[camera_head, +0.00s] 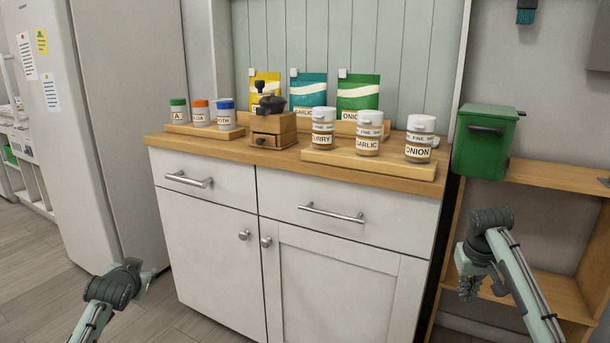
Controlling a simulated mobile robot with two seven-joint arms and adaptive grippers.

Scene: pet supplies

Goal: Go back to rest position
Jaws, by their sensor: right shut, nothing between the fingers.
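My left arm (112,288) comes in at the bottom left, in front of the cabinet and the floor. Its forearm and a dark joint show, but its gripper is hidden behind them. My right arm (492,225) comes in at the bottom right and bends at a dark joint. My right gripper (467,290) hangs below that joint, in front of the shelf unit. It is small in view, shut and empty. Both arms are apart from the things on the counter.
A white cabinet (205,245) with a wooden top holds spice jars on a wooden tray (375,166), small jars, seasoning packets and a grinder (273,130). A green bin (485,141) stands on the wooden shelf unit (555,178). A fridge (135,110) stands left; floor is clear there.

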